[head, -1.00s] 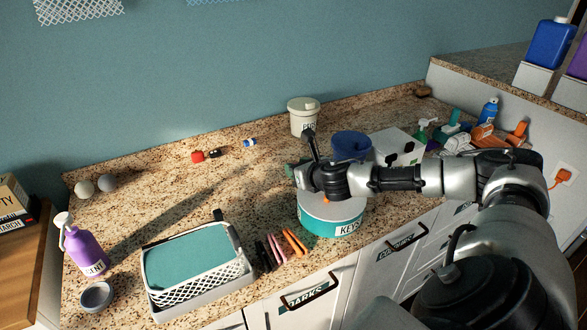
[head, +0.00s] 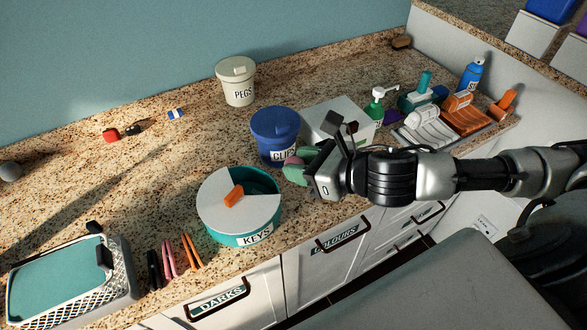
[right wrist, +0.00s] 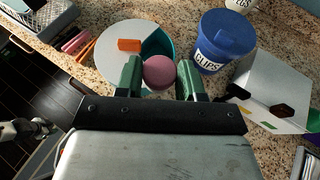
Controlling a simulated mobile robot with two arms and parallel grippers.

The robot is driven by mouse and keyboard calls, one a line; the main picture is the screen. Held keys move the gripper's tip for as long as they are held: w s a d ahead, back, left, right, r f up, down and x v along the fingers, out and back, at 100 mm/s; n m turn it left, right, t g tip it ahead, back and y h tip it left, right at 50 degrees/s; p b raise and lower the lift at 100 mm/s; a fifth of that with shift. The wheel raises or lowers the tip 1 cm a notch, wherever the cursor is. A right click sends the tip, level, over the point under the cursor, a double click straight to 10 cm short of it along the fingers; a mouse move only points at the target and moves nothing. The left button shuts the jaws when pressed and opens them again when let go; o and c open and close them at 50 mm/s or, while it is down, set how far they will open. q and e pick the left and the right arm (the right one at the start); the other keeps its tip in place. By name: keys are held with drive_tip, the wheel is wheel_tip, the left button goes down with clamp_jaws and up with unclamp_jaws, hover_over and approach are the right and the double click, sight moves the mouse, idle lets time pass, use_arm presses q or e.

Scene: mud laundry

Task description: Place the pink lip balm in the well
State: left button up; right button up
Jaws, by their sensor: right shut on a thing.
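The pink lip balm (right wrist: 160,72) is a round pink ball between the green fingers of my right gripper (right wrist: 160,80) in the right wrist view. In the head view a sliver of the lip balm (head: 293,160) shows by the fingers of my right gripper (head: 298,168), which is shut on it. The round KEYS tub (head: 215,228) has a white cover over part of its top and an open teal well (head: 262,184) at its right rear. The gripper is just right of this tub.
A blue CLIPS tub (head: 275,130) stands close behind the gripper, with a white box (head: 325,120) beside it. An orange piece (head: 234,196) lies on the KEYS cover. A PEGS tub (head: 236,82) stands behind.

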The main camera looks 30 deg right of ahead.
drive_tip(key=shift+w+a, duration=0.2)
drive_tip(key=shift+a, duration=0.1)
drive_tip(key=w+a+f+p, duration=0.1)
drive_tip(key=w+f, duration=0.2)
drive_tip(key=w+a+f+p, duration=0.1)
drive_tip(key=w+a+f, duration=0.1)
drive_tip(key=w+f, duration=0.1)
drive_tip(key=w+a+f+p, duration=0.1)
drive_tip(key=w+f, duration=0.2)
drive_tip(key=f, duration=0.1)
drive_tip(key=shift+w+a+f, duration=0.3)
drive_tip(key=shift+w+a, duration=0.1)
use_arm(q)
drive_tip(key=r, duration=0.1)
drive_tip(key=a+r, duration=0.1)
drive_tip(key=r, duration=0.1)
drive_tip(key=shift+s+a+r, duration=0.1)
drive_tip(key=shift+s+r, duration=0.05)
drive_tip(key=shift+s, duration=0.05)
drive_tip(key=shift+a, duration=0.1)
